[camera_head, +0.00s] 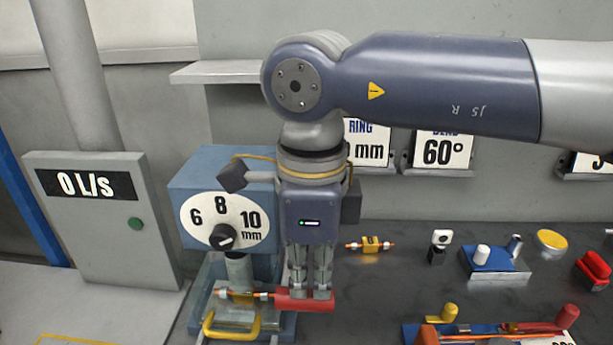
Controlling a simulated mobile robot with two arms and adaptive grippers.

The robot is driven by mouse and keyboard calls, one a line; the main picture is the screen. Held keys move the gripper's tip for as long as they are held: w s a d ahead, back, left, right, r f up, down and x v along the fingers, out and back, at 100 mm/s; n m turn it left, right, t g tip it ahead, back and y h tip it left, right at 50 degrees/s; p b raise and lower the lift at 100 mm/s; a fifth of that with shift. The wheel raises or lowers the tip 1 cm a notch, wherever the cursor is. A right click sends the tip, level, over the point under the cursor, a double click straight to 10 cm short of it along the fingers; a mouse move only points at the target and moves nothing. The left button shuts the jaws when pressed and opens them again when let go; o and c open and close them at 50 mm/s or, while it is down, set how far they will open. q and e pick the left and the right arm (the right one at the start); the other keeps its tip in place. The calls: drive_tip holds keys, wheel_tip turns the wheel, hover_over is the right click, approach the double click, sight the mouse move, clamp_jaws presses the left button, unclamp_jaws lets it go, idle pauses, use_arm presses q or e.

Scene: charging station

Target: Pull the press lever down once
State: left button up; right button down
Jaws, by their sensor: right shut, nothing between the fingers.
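The blue press (185,205) stands left of centre, with a white dial (205,212) marked 6, 8, 10 mm and a black knob. A red grip (290,302), which looks like the end of the press lever, lies level low at the press's right side. My right gripper (312,293) points down from above, shut and empty, its fingertips at the red grip. I cannot tell whether they touch it or are just in front of it. The gripper hides part of the press's right side. My left gripper is not in view.
An orange-ended part (243,295) sits under the press ram, with a yellow handle (213,328) in front. A similar part (371,245) lies on the dark bench (400,285). A blue fixture (497,265) and red-and-blue tooling stand right. A grey cabinet (100,225) stands left.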

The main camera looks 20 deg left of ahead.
drive_tip(key=shift+f, duration=0.15)
